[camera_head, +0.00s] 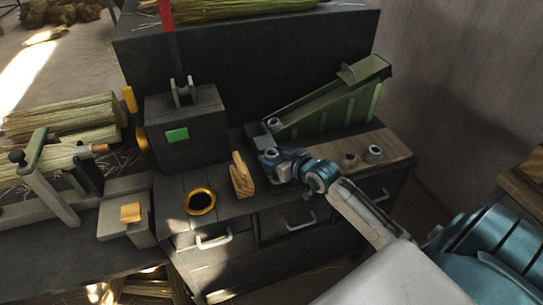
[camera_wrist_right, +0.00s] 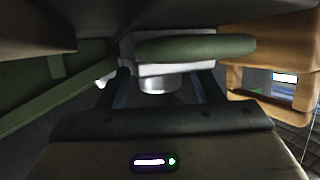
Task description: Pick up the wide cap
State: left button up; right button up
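Two small grey caps, one narrower (camera_head: 350,158) and one wider (camera_head: 373,153), stand on the wooden board at the right of the bench in the head view. I cannot be sure which is the wide cap. My right gripper (camera_head: 272,160) is over the bench, left of both caps, between the wooden block and the green chute. In the right wrist view its two dark fingers (camera_wrist_right: 164,88) are apart. A pale cylindrical shape (camera_wrist_right: 158,82) shows between them; I cannot tell what it is or whether they touch it. My left gripper is not in view.
A green sloped chute (camera_head: 335,100) stands behind the gripper. A wooden block (camera_head: 241,180) and a golden ring (camera_head: 187,203) around a dark hole are to the left. A dark machine box (camera_head: 205,145) with a green patch stands farther left. Drawer handles (camera_head: 300,224) protrude at the front.

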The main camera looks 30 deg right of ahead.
jog(key=c, duration=0.7)
jog(key=shift+o, duration=0.2)
jog(key=shift+r, duration=0.1)
